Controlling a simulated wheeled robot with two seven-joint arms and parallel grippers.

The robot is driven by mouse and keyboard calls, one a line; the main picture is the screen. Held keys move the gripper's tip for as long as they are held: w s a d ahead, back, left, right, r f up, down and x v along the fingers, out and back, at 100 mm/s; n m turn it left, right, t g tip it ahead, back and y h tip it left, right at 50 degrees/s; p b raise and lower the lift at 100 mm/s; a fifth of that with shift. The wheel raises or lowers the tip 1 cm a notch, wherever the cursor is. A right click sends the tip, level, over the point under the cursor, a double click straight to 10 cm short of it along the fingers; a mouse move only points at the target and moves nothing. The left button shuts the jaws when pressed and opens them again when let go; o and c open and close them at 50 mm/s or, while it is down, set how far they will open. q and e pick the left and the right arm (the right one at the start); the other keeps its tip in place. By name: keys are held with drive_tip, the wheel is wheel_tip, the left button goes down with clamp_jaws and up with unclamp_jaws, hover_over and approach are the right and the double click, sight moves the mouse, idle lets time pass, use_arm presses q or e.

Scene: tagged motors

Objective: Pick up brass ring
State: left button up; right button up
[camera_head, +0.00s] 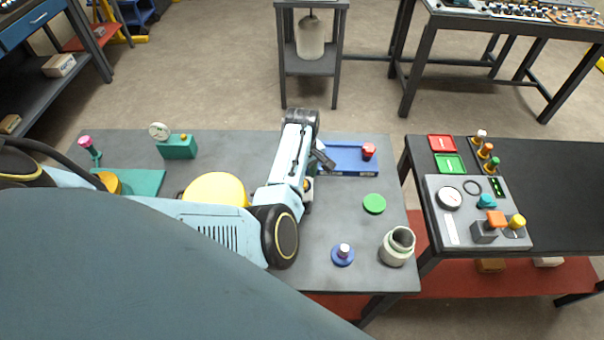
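A brass-coloured round piece (112,181), which may be the brass ring, sits on the teal mat (147,181) at the left of the grey table. My arm partly hides it, so I cannot see whether it has a hole. My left arm comes in from the left and bends over the table's middle. Its gripper (322,160) is by the left edge of the blue tray (352,157), far right of the brass piece. The fingers are small and partly hidden, so their opening is unclear. My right gripper is not seen.
A green disc (374,204), a blue flanged piece (343,255) and a pale green cup (398,246) stand at the table's right. A teal gauge block (178,147) stands at the back left. A black table (560,200) with an instrument panel (465,228) is to the right.

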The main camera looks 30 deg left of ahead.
use_arm(q)
drive_tip(key=shift+f, duration=0.95)
drive_tip(key=c, duration=1.1)
drive_tip(key=shift+o, duration=0.2)
drive_tip(key=shift+r, duration=0.1)
